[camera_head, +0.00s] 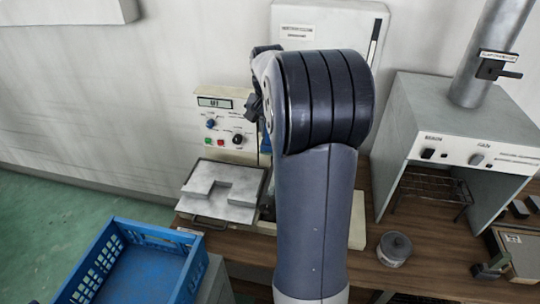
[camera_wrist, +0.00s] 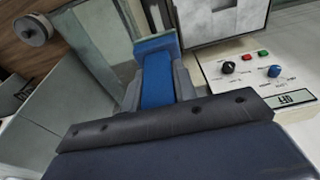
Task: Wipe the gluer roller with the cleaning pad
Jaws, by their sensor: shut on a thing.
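My gripper (camera_wrist: 155,62) is shut on a blue block-like pad (camera_wrist: 158,80), which I take to be the cleaning pad, in the middle of the wrist view. A wider blue end of the pad shows beyond the grey fingers. A cream machine with a control panel (camera_head: 222,122), probably the gluer, stands at the wall; the panel also shows upside down in the wrist view (camera_wrist: 243,72). I cannot make out the roller in either view. Whether the pad touches anything, I cannot tell.
A metal plate with a U-shaped piece (camera_head: 238,208) lies left of my arm. A blue crate (camera_head: 185,282) stands at the lower left. A round tin (camera_head: 394,250) sits on the wooden bench (camera_head: 425,275). A grey hood with a duct (camera_head: 395,135) stands at the right.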

